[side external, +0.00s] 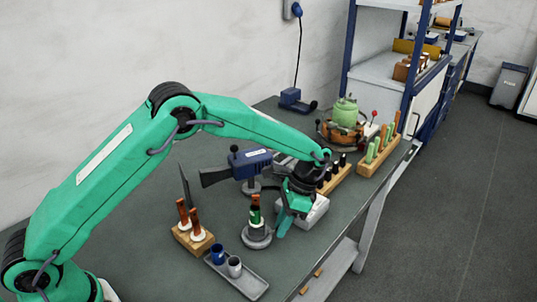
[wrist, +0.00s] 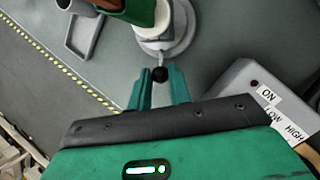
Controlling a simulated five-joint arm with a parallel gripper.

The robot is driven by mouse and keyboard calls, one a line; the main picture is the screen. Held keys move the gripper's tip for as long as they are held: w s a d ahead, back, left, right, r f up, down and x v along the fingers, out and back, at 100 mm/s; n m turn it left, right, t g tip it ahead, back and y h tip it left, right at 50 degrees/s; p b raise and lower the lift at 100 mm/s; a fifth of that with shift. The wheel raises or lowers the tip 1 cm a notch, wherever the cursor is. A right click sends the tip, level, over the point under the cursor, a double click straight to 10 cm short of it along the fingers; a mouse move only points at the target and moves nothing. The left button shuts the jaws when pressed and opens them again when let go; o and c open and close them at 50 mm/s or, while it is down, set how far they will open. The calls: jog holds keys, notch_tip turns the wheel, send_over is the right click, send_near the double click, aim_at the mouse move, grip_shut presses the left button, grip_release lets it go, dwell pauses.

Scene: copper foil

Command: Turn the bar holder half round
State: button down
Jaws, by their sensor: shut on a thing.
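The bar holder (side external: 257,238) is a round grey stand on the bench with a pale collar. A dark, green-and-brown bar (side external: 255,211) stands upright in it. In the wrist view the bar holder (wrist: 183,30) is at the top centre, with a short lever ending in a black ball knob (wrist: 160,74) that points towards me. My gripper (wrist: 160,82) is shut on this knob, one green finger on each side. In the side view my gripper (side external: 284,228) is just right of the holder, and the knob cannot be made out there.
A wooden block with brown-handled tools (side external: 194,242) stands left of the holder. A grey tray (side external: 246,284) with two cups lies in front. A blue device (side external: 250,163) is behind. A grey box marked ON, LOW, HIGH (wrist: 245,82) is close on the gripper's right.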

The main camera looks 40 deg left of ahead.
jog(key=shift+s+d+m, duration=0.45)
jog(key=shift+s+m, duration=0.1)
jog(key=shift+m, duration=0.55)
jog(key=c, duration=1.3)
grip_release()
jog(key=shift+r, duration=0.1)
jog(key=v, duration=0.7)
jog(key=shift+r, duration=0.35)
jog(key=shift+w+d, duration=0.1)
jog(key=shift+w, duration=0.05)
